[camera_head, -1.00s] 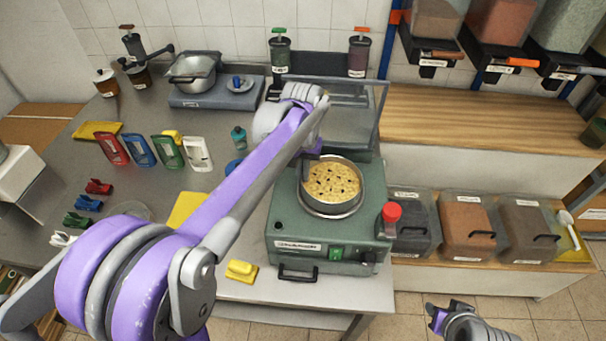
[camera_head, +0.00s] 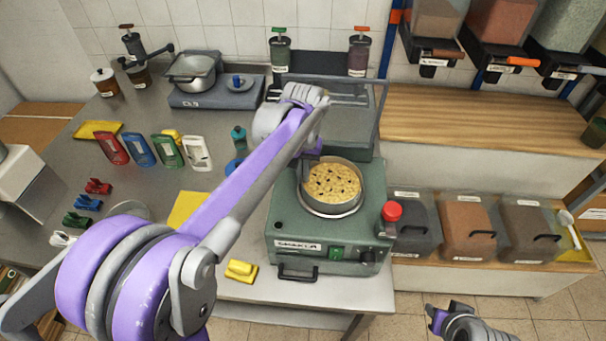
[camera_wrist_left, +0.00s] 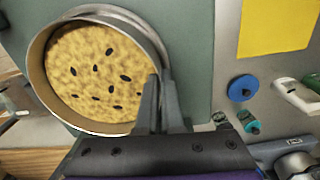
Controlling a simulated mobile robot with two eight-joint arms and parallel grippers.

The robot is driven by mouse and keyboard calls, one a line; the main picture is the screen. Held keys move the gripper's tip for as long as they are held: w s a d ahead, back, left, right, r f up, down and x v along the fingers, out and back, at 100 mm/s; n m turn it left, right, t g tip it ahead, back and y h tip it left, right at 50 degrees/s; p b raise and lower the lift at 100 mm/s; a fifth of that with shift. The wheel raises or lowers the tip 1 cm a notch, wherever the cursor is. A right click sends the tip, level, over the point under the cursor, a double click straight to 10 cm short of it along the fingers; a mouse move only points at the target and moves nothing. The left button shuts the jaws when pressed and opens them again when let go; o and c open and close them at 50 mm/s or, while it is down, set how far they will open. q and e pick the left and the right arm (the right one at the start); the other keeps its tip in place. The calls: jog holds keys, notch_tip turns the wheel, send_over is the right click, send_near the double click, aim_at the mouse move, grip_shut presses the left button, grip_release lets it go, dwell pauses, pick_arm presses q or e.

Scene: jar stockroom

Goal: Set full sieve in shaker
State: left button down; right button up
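The full sieve (camera_head: 332,209), a round metal-rimmed pan of yellow grainy material with dark bits, is at the top of the green shaker (camera_head: 285,215). In the left wrist view the sieve (camera_wrist_left: 40,80) sits slightly off from a grey ring (camera_wrist_left: 160,45) on the shaker (camera_wrist_left: 190,70); I cannot tell whether it rests fully in it. My left gripper (camera_head: 309,160) is at the sieve's far left edge; in the left wrist view its fingers (camera_wrist_left: 158,105) close on the sieve wall. My right gripper (camera_head: 440,316) is low at the right, away from the shaker, its fingers unclear.
A raised clear lid frame (camera_head: 378,115) stands behind the sieve. A red knob (camera_head: 391,211) is at the shaker's right corner. Lidded bins (camera_head: 467,228) stand right.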

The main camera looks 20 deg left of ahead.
pick_arm(q)
jog(key=shift+f, duration=0.2)
jog(key=shift+r, duration=0.2)
jog(key=shift+r+p, duration=0.3)
jog(key=shift+r, duration=0.4)
jog(key=shift+f+b, duration=0.4)
jog(key=shift+f, duration=0.45)
dwell(0.8)
jog(key=shift+r, duration=0.45)
jog(key=shift+r+p, duration=0.35)
dwell(0.8)
jog(key=shift+f+b, duration=0.4)
jog(key=shift+f, duration=0.45)
